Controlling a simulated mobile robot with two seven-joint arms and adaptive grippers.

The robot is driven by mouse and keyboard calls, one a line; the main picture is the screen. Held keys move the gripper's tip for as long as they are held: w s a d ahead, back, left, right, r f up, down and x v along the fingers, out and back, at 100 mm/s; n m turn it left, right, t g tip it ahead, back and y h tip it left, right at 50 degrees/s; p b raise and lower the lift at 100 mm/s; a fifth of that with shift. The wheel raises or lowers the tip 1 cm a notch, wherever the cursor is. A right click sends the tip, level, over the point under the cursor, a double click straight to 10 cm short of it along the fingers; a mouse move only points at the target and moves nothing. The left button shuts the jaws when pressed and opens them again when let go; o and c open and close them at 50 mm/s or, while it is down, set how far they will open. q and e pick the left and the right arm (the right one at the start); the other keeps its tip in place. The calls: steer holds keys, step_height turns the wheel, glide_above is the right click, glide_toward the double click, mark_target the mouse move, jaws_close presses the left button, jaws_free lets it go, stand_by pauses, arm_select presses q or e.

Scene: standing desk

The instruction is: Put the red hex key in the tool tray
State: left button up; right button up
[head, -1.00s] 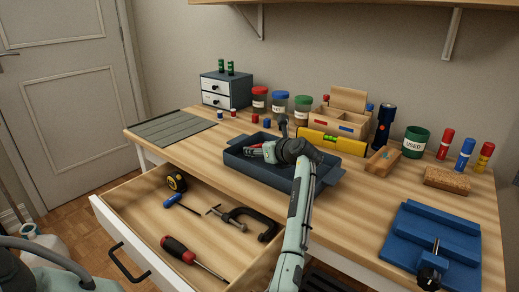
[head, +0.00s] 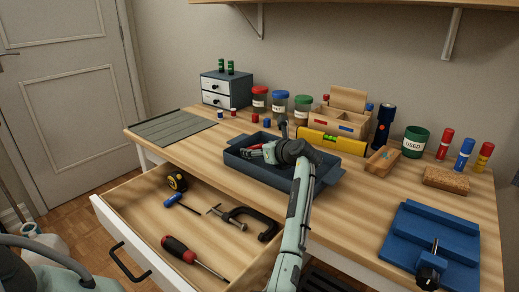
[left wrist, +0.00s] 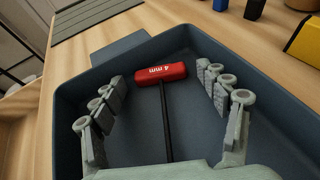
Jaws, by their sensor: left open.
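The red hex key (left wrist: 161,74) has a red T-handle marked "4 mm" and a dark shaft. It lies in the dark blue-grey tool tray (left wrist: 268,95), with the shaft pointing back toward my palm. My left gripper (left wrist: 160,78) is open, with one finger on each side of the key and a gap on both sides. In the head view my left gripper (head: 254,153) is low inside the tray (head: 262,180) at its left part. The shaft's near end is hidden by the gripper. My right gripper is not in view.
The open drawer (head: 150,212) in front holds a tape measure, screwdrivers and a clamp (head: 252,222). Behind the tray are a yellow level (head: 330,142), jars and a wooden organizer. A blue vise (head: 437,240) stands at right. Bare desk lies left of the tray.

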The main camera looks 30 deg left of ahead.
arm_select(q)
steer(key=shift+r, duration=0.1)
steer(key=shift+s+d+r, duration=0.15)
steer(key=shift+d+r, duration=0.1)
steer(key=shift+d, duration=0.1)
steer(key=v, duration=1)
steer(key=shift+s+d+r, duration=0.1)
steer(key=shift+s+d, duration=0.1)
steer(key=shift+d, duration=0.1)
steer(key=shift+s+d+r, duration=0.1)
steer(key=shift+d, duration=0.15)
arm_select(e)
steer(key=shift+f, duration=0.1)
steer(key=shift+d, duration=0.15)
